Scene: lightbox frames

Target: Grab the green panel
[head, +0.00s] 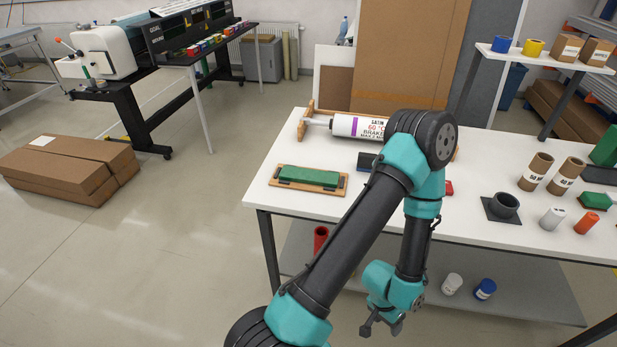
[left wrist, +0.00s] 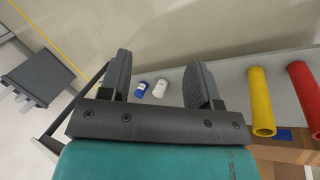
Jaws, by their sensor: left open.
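A flat green panel (head: 309,177) lies on a wooden tray (head: 283,184) at the left end of the white tabletop in the head view. My left gripper (head: 382,328) hangs low in front of the table, below the tabletop and well away from the panel. In the left wrist view its two dark fingers (left wrist: 160,82) are spread apart with nothing between them. That view faces the lower shelf, and the green panel is not in it. My right gripper is in neither view.
My left arm crosses in front of the white table (head: 470,228). A labelled roller (head: 356,127) lies behind the tray. Brown tubes (head: 536,171) and a dark cup (head: 504,205) stand to the right. Jars (head: 485,289) and a yellow tube (left wrist: 261,100) are on the lower shelf.

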